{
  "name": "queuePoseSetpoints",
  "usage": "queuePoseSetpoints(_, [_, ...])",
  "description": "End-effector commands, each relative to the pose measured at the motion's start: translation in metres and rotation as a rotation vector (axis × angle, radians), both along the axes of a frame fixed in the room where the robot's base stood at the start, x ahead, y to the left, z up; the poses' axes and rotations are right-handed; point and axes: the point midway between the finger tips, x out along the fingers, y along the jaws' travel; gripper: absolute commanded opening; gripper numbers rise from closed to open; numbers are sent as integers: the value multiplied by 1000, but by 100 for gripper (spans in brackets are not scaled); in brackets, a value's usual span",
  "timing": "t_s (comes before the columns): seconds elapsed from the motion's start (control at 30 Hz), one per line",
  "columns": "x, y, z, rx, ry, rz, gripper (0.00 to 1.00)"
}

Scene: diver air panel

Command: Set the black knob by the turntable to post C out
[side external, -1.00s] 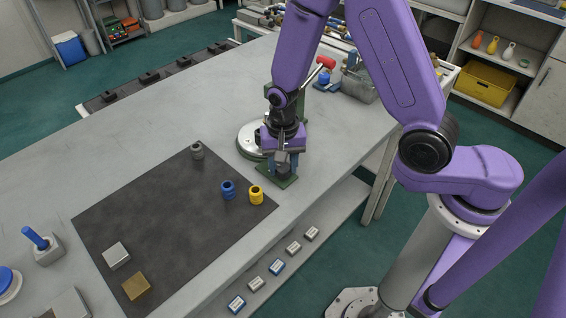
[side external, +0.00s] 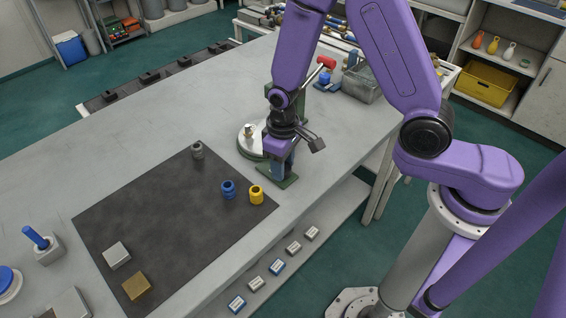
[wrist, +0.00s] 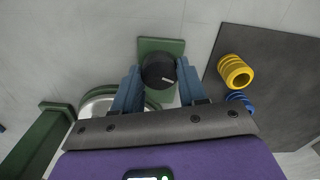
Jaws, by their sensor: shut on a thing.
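The black knob (wrist: 158,70) sits on a green base plate (wrist: 160,45) in the wrist view, with a short pale mark on its top pointing right and slightly down. My gripper (wrist: 158,80) is shut on the knob, with one blue finger on each side. In the side view my gripper (side external: 281,170) points down over the green plate (side external: 288,182) and hides the knob. The silver turntable (side external: 247,146) lies just left of my gripper; part of its rim (wrist: 88,108) shows in the wrist view. I cannot make out post labels.
A dark mat (side external: 165,215) holds a yellow ring piece (side external: 256,195), a blue one (side external: 228,190), a grey one (side external: 197,150) and two small blocks. A red-topped lever (side external: 326,63) and a grey bin (side external: 361,84) stand behind. A green upright (wrist: 40,140) stands near the turntable.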

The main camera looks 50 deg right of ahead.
Motion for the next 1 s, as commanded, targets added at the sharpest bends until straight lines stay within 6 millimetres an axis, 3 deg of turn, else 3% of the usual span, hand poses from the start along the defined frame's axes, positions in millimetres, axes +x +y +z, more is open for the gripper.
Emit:
queuePoseSetpoints(0.4, [0,0,0,0,-1,264,11])
queuePoseSetpoints(1.0, [0,0,0,0,-1,337,11])
